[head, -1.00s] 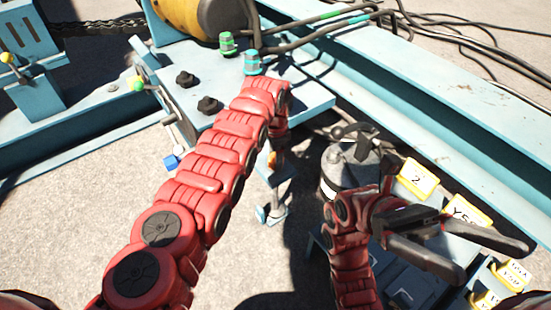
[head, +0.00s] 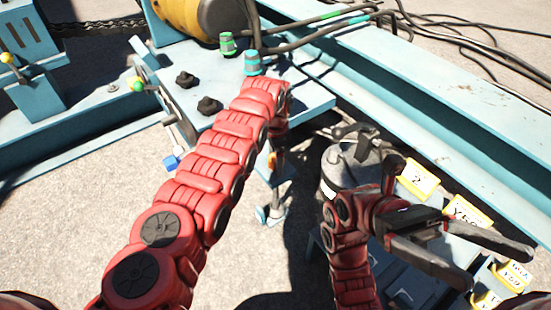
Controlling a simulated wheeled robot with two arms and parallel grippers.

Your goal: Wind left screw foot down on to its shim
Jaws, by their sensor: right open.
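The screw foot (head: 271,212) shows as a light blue-grey post and base below the blue machine plate (head: 300,97), near the ground. I cannot make out a shim under it. My left arm reaches over the plate's front corner and bends down, with its gripper (head: 276,160) near the upper part of the foot. The jaws are mostly hidden by the arm and shadow, so I cannot tell whether they touch or grip it. My right gripper (head: 502,269) is open and empty at the lower right, above the yellow-labelled boxes.
Black knobs (head: 209,105) and green and teal cable glands (head: 227,43) stand on the plate. Yellow labels (head: 417,178) lie near my right gripper. A long blue beam (head: 430,95) crosses the right. Concrete is clear at lower left.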

